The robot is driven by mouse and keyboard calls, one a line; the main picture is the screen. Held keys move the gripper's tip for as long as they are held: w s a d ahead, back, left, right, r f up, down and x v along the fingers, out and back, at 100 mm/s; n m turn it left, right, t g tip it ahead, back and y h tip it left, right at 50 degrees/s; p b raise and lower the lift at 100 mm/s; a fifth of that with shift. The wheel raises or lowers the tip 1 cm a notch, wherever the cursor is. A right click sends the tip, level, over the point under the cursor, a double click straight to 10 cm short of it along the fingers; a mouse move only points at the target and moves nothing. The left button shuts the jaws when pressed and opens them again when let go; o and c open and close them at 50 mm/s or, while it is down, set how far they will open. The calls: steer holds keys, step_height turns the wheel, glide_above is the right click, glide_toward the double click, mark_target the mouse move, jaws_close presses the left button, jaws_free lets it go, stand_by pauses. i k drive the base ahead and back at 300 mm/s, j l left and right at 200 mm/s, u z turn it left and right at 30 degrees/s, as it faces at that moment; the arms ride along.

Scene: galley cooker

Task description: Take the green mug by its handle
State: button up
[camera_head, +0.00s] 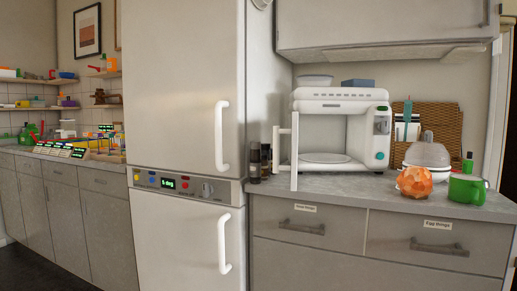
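The green mug (466,190) stands upright on the grey counter (340,191) at the far right of the head view, near the counter's front edge. It has a pale inside, and its handle seems to be on its right side, small in this view. An orange, rough round object (414,182) sits just left of the mug. My gripper does not show in this view.
A white microwave (378,142) with its door open stands left of the mug. A grey domed item (428,152), a green bottle (468,164) and a wicker panel (440,122) are behind. Labelled drawers (311,232) lie below; a tall fridge (180,80) stands left.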

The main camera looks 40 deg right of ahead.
mark_target(474, 193)
steer(key=j+z, duration=0.1)
steer(key=z, duration=0.35)
steer(key=j+z, duration=0.1)
steer(key=z, duration=0.3)
steer(key=i+j+z, duration=0.1)
steer(key=z, duration=0.35)
steer(key=j+z, duration=0.15)
steer(key=z, duration=0.3)
